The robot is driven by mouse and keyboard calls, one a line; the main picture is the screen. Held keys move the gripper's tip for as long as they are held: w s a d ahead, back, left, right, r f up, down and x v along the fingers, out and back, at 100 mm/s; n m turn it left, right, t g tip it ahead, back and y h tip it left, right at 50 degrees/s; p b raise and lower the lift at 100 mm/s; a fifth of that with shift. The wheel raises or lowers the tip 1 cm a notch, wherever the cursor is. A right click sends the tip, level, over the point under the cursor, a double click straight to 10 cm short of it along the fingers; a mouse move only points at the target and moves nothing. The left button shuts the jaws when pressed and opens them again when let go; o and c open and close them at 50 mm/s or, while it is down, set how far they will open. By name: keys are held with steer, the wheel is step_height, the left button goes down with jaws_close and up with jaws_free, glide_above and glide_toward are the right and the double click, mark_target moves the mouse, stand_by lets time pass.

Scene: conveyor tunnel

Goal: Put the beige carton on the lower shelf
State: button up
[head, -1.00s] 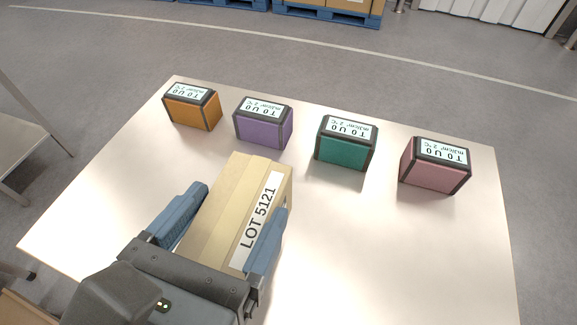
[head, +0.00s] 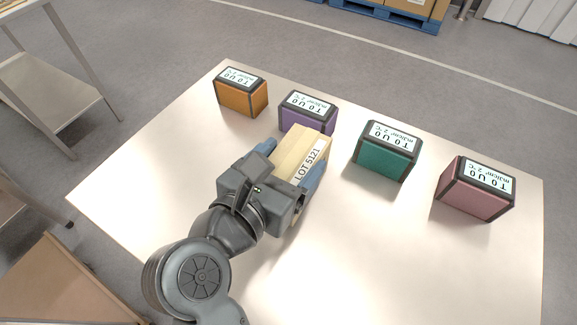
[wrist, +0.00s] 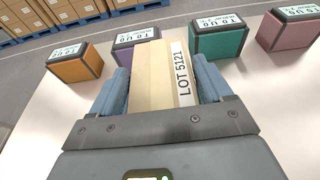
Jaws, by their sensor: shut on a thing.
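The beige carton (head: 308,143), labelled LOT 5121, is held between the blue fingers of my gripper (head: 291,163), in front of the purple box on the pale table. In the wrist view the carton (wrist: 155,72) fills the space between both fingers (wrist: 160,88), its label on the right side. I cannot tell whether its underside touches the table. A metal stand at the left of the head view has a lower shelf (head: 50,92), whose visible part is bare. Its upper level (head: 18,12) is cut off by the picture edge.
Orange (head: 242,97), purple (head: 308,112), green (head: 384,160) and pink (head: 470,195) boxes with display tops stand in a row on the table (head: 420,260). A brown surface (head: 60,290) is at lower left. Grey floor separates stand and table.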

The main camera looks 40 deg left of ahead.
steer(key=shift+f, duration=1.05)
steer(key=o, duration=1.6)
steer(key=shift+f, duration=0.15)
